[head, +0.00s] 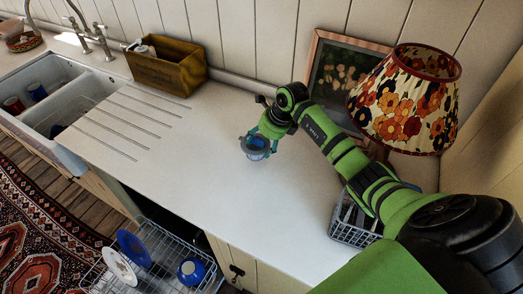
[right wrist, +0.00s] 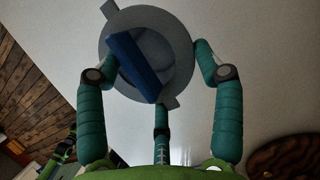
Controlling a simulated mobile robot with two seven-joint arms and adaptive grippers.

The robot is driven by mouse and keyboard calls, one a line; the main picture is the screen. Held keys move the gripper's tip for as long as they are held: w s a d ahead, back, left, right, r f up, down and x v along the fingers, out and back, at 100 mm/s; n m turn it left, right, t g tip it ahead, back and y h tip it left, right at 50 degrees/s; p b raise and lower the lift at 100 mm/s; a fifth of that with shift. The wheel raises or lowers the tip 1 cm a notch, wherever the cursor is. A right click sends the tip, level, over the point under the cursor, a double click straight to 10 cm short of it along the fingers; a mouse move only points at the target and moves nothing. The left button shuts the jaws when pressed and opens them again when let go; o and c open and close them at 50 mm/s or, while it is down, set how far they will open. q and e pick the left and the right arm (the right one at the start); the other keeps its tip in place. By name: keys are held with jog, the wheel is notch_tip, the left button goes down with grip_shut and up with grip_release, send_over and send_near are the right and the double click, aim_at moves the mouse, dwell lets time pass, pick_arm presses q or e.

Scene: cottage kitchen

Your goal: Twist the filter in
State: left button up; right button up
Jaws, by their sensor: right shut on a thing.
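The filter (right wrist: 175,38) is a grey round disc with small tabs on its rim and a blue bar across its face. It also shows small in the head view (head: 257,147), above the white counter. My right gripper (head: 266,138) is shut on it. In the right wrist view two teal fingers (right wrist: 150,70) press on opposite sides of its rim, and a third finger stands below it. The filter's far side is hidden, and I cannot make out a seat for it.
The white counter (head: 200,150) is mostly clear. A wooden box (head: 166,68) stands at the back, left of a framed picture (head: 340,72) and a flowered lamp (head: 408,98). A wire basket (head: 345,232) sits near my right arm. A dish rack (head: 170,253) with plates stands low in front.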

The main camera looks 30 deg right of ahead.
aim_at(265, 146)
notch_tip(265, 146, down, 4)
jog(key=b, duration=0.2)
jog(key=shift+w+a+r+b, duration=0.1)
jog(key=shift+a+b, duration=0.05)
jog(key=shift+b, duration=0.15)
jog(key=shift+f, duration=0.3)
jog(key=shift+w+r, duration=0.1)
jog(key=o, duration=1.3)
